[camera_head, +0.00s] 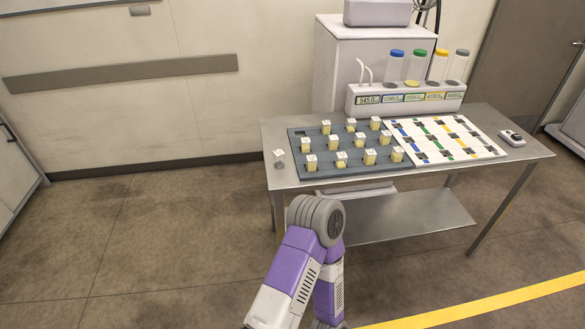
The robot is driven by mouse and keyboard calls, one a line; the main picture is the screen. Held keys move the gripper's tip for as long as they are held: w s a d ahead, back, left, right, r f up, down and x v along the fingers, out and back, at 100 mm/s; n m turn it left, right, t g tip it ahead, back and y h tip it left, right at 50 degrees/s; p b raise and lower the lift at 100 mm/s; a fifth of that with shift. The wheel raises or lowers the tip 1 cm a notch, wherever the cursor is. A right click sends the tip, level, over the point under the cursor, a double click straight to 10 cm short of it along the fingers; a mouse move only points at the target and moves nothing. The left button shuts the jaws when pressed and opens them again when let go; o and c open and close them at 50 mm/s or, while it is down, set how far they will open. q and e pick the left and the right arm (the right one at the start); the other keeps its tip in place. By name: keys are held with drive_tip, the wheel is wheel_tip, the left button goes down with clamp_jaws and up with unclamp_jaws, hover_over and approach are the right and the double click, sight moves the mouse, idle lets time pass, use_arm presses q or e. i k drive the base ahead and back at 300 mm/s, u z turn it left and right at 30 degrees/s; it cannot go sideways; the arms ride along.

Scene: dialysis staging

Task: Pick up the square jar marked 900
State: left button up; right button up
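Several small square jars with white lids and pale yellow contents stand in rows on a dark grey tray (298,151) on the metal table. One of these jars (311,163) stands at the tray's front left. A paler, greyish square jar (279,159) stands apart on the bare table, left of the tray. The lid markings are too small to read, so I cannot tell which jar is marked 900. One of my purple and white arms shows at the bottom, its bend in front of the table. Neither gripper is in view.
The metal table (520,156) also holds a white board (490,153) with coloured strips and a small dark-topped device (512,137). Behind stands a white dispenser (408,97) with several colour-capped cylinders. Floor left of the table is clear.

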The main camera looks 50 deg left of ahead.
sight(312, 160)
drive_tip(key=u, duration=1.7)
